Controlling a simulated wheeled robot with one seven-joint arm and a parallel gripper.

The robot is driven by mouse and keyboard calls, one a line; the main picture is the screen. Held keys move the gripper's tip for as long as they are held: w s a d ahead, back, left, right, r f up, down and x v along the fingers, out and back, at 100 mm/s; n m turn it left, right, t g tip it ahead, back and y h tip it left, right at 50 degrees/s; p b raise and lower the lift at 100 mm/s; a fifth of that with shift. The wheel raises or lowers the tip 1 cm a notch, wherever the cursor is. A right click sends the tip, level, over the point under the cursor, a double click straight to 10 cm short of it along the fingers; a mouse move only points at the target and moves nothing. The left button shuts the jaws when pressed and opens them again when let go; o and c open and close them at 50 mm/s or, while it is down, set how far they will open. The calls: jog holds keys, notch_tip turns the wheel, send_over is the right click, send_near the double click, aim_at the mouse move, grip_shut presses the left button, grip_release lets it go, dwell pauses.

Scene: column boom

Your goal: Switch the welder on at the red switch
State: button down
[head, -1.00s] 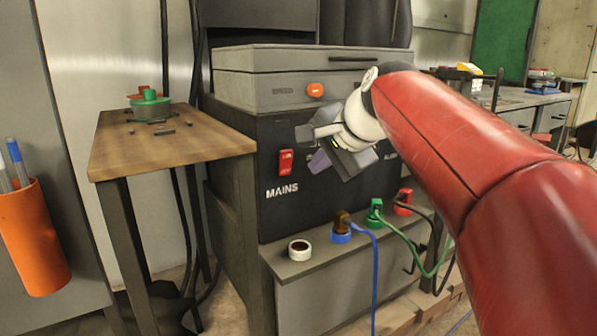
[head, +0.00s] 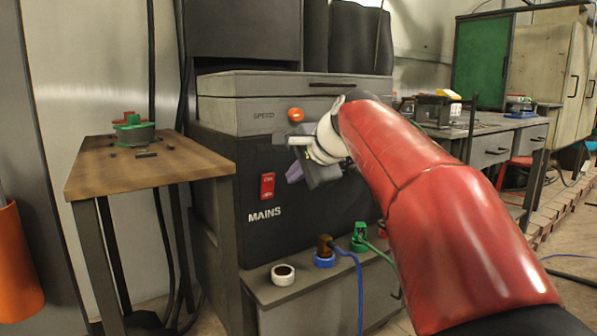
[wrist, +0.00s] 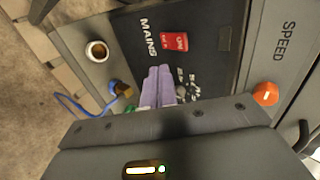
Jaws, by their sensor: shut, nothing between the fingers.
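The red switch (head: 267,186) is a small rocker on the dark front panel of the welder (head: 228,150), just above the white word MAINS. It also shows in the wrist view (wrist: 174,42), turned on its side. My gripper (head: 293,173) is to the right of the switch in the head view, apart from it. Its purple fingers (wrist: 158,86) are together and hold nothing. They point toward the panel, beside the switch in the wrist view. My red arm hides the right part of the panel in the head view.
An orange knob (head: 296,115) marked SPEED sits above the panel. Below, a ledge (head: 252,277) carries a white-rimmed socket (head: 283,274), a blue plug (head: 325,258) and a green plug (head: 361,240) with cables. A wooden-topped table (head: 150,170) stands close on the left.

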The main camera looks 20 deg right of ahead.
aim_at(269, 175)
jog(key=w+f, duration=0.1)
jog(key=w, duration=0.1)
jog(key=w+a+f, duration=0.1)
jog(key=w, duration=0.2)
jog(key=w+a+f, duration=0.1)
jog(key=w, duration=0.1)
jog(key=shift+w+a, duration=0.2)
jog(key=shift+w, duration=0.1)
jog(key=shift+w+a+r, duration=0.1)
jog(key=shift+w, duration=0.2)
jog(key=shift+w+a+r+p, duration=0.15)
jog(key=shift+r+p, duration=0.25)
jog(key=shift+p, duration=0.65)
jog(key=g+p, duration=0.1)
jog(key=p, duration=0.2)
jog(key=shift+w+r, duration=0.3)
jog(key=shift+f+b, duration=0.55)
jog(key=shift+r, duration=0.15)
